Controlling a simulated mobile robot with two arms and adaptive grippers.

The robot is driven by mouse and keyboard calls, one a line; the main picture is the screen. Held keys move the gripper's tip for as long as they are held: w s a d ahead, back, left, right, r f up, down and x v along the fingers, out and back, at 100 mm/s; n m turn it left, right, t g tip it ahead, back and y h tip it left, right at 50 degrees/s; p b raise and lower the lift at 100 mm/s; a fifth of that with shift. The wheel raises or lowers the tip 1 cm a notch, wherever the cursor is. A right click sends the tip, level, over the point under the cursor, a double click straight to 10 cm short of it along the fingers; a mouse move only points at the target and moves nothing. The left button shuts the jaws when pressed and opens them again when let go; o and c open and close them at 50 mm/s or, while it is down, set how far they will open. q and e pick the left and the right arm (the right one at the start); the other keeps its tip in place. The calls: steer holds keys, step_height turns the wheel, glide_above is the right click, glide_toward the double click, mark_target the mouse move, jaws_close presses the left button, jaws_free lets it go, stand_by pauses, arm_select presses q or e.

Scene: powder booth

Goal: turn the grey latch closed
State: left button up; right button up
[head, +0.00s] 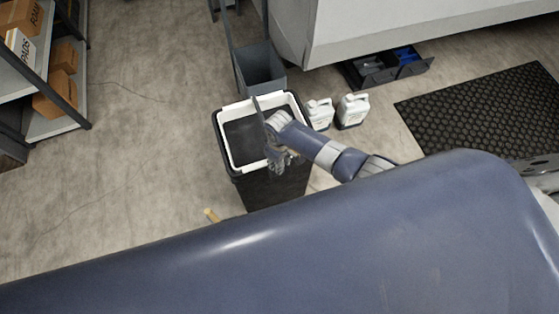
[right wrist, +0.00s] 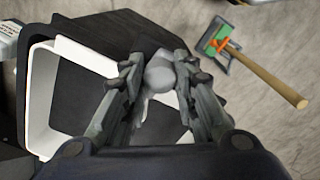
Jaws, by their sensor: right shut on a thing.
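My right gripper (head: 279,162) reaches in from the right over the near right part of a black bin with a white inner rim (head: 237,165). In the right wrist view my right gripper (right wrist: 159,62) has its two fingers on either side of a rounded grey piece, which I take as the grey latch (right wrist: 160,76), and it is shut on it. The fingers and arm hide most of the latch in the head view, and its exact angle is hard to tell. My left gripper is not in view.
A grey bin (head: 261,68) stands behind the black one, and two white jugs (head: 352,110) stand to its right. A wooden-handled brush (right wrist: 262,72) lies on the floor. Shelves with boxes (head: 52,90) are at left. A black mat (head: 485,105) lies at right.

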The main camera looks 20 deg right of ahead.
stand_by(0.3)
steer(key=o, duration=0.8)
step_height(320, 180, up, 12)
steer(key=shift+r, duration=0.1)
stand_by(0.7)
